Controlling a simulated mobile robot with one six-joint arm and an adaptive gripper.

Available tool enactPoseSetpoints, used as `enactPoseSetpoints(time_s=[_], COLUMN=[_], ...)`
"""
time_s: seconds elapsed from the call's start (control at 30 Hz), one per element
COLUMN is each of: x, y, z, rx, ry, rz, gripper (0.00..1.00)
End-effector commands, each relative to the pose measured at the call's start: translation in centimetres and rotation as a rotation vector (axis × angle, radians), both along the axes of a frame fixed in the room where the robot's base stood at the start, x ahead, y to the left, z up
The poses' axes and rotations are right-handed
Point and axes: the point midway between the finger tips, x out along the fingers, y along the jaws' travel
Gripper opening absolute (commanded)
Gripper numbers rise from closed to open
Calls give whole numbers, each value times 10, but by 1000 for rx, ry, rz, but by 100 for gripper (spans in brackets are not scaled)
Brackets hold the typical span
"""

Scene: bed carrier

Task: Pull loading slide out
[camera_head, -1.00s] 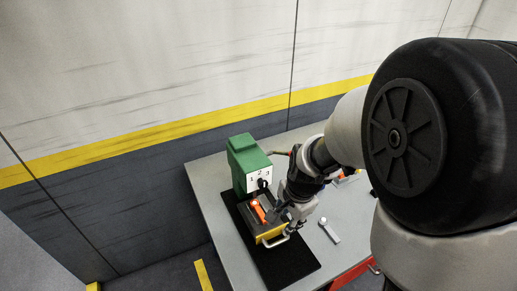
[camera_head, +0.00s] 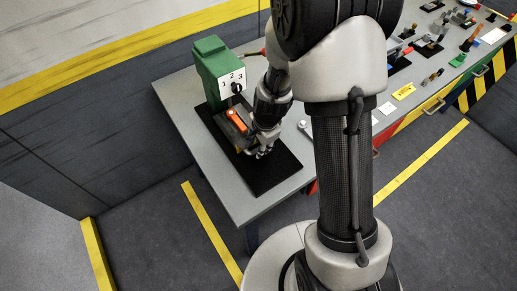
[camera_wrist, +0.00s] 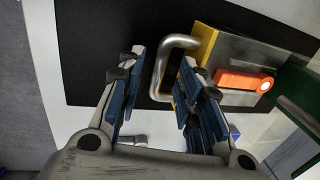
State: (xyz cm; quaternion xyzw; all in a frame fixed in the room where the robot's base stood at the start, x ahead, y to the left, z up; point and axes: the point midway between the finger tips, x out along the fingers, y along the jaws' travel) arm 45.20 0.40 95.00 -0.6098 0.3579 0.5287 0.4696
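The loading slide is a grey block with a yellow front plate (camera_wrist: 207,45) and a silver U-shaped handle (camera_wrist: 160,70), seen in the wrist view. An orange lever (camera_wrist: 243,82) lies on top of it; it also shows in the head view (camera_head: 236,119). The slide sits at the foot of a green housing (camera_head: 212,62) marked 1 2 3 with a black knob (camera_head: 237,88). My gripper (camera_wrist: 161,57) is open, one finger on each side of the handle bar, with gaps visible. In the head view my gripper (camera_head: 262,150) hides the handle.
The device stands on a black mat (camera_head: 276,178) on a grey table (camera_head: 178,99). A small grey key-like tool (camera_head: 305,127) lies to the right of the mat. Mat surface in front of the slide is clear. A long bench with many small parts (camera_head: 463,45) extends right.

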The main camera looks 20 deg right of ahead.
Motion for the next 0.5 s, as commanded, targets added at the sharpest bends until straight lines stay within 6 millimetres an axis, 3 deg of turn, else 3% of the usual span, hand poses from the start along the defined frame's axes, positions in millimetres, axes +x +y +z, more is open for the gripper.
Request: enactPoseSetpoints(time_s=[0.13, 0.5], x=[2, 3], y=[1, 1], z=[-15, -17], rx=[0, -1], ry=[0, -1], rz=[0, 0], gripper=[33, 32])
